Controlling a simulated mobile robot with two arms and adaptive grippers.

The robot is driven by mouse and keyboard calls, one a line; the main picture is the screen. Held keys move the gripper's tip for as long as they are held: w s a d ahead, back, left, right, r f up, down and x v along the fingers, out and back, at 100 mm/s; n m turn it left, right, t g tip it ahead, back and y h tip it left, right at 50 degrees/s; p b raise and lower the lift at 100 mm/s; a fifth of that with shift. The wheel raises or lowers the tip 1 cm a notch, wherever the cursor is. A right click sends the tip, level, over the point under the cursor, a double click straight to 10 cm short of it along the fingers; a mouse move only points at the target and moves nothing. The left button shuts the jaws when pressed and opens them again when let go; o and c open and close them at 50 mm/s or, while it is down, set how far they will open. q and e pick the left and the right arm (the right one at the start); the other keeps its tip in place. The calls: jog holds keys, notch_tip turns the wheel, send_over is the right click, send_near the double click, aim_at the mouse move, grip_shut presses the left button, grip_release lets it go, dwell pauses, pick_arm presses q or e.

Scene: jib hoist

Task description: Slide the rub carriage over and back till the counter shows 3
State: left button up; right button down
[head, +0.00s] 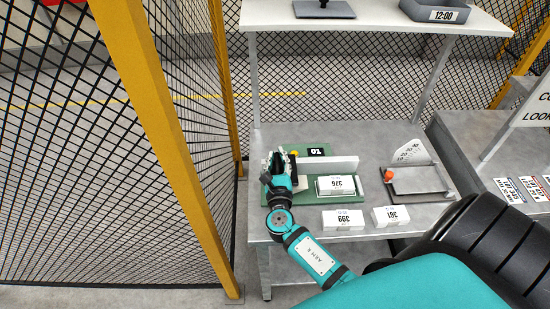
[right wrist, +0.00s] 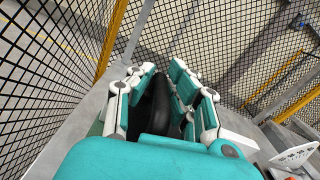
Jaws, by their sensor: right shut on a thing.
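The rub rig has a green base (head: 313,188) on the grey bench. Its small black counter (head: 316,152) reads 01. My right gripper (head: 279,162) is at the left end of the green base, shut on the black handle of the rub carriage. In the right wrist view the dark rounded handle (right wrist: 156,105) stands between the teal finger pads of the gripper (right wrist: 160,95). The rest of the carriage is mostly hidden by my gripper. A pale upright plate (head: 328,164) runs to the right behind a white block (head: 336,186). My left gripper is not in view.
White blocks marked 399 (head: 343,219) and 361 (head: 391,216) lie near the bench's front edge. A grey tray (head: 422,181) with an orange knob (head: 406,150) is at the right. A mesh fence with a yellow post (head: 165,130) stands close on the left.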

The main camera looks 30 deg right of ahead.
jog(key=s+d, duration=0.7)
jog(key=d, duration=0.5)
jog(key=shift+s+d, duration=0.35)
jog(key=c, duration=1.3)
grip_release()
jog(key=shift+s+d, duration=0.2)
jog(key=shift+c, duration=0.2)
jog(key=shift+a, duration=0.15)
jog(key=shift+s+a, duration=0.25)
jog(key=shift+s, duration=0.05)
jog(key=v, duration=1.1)
jog(key=shift+s, duration=0.1)
